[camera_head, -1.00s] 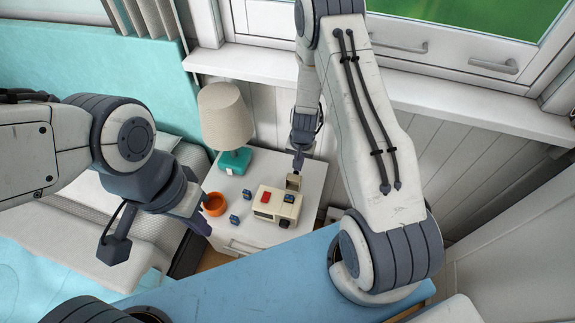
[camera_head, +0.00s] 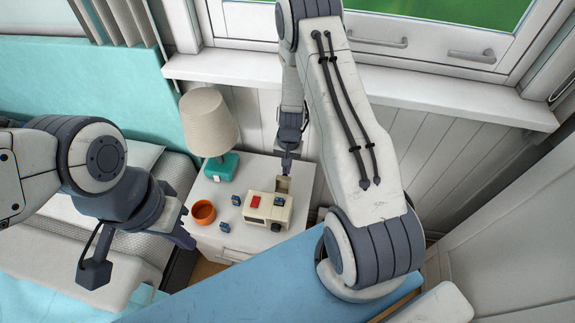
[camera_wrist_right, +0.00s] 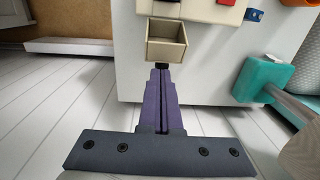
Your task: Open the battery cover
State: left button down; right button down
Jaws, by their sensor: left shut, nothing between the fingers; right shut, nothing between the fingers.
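A beige boxy device (camera_head: 262,212) sits on the white nightstand (camera_head: 228,246), with a red block and a dark blue block on its top. A hollow beige box-like part (camera_head: 283,184), perhaps the battery cover, is at its far right end. The wrist view shows this part (camera_wrist_right: 167,42) open, with an empty inside. My right gripper (camera_head: 286,171) is shut and empty, its tips close to the hollow part's outer edge; I cannot tell whether they touch. It also shows in the right wrist view (camera_wrist_right: 162,70). My left gripper (camera_head: 187,242) is shut and empty, left of the nightstand.
An orange bowl (camera_head: 203,212) and small blue blocks (camera_head: 236,200) stand left of the device. A lamp with a teal base (camera_head: 222,167) stands behind them. The bed is at left, the wall and window sill (camera_head: 370,82) behind. A blue surface (camera_head: 230,290) lies in front.

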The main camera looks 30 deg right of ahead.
jog(key=shift+s+a+r, duration=0.1)
jog(key=shift+s+r, duration=0.05)
jog(key=shift+r, duration=0.05)
notch_tip(320, 180, up, 10)
jog(key=shift+d+r+p, duration=0.15)
jog(key=shift+d+p, duration=0.1)
jog(key=shift+p, duration=0.1)
jog(key=s+a+r+n, duration=0.4)
jog(key=a+r, duration=0.3)
jog(key=a, duration=0.1)
jog(key=s+a+r+n, duration=0.3)
jog(key=a+r, duration=0.3)
jog(key=a, duration=0.1)
jog(key=s+a+r+n, duration=0.2)
jog(key=s+r+n, duration=0.2)
jog(key=s, duration=0.4)
jog(key=s+a+r+n, duration=0.3)
jog(key=s+n, duration=0.1)
jog(key=s, duration=0.4)
jog(key=shift+s+a+r+p, duration=0.2)
jog(key=shift+a+r+p, duration=0.15)
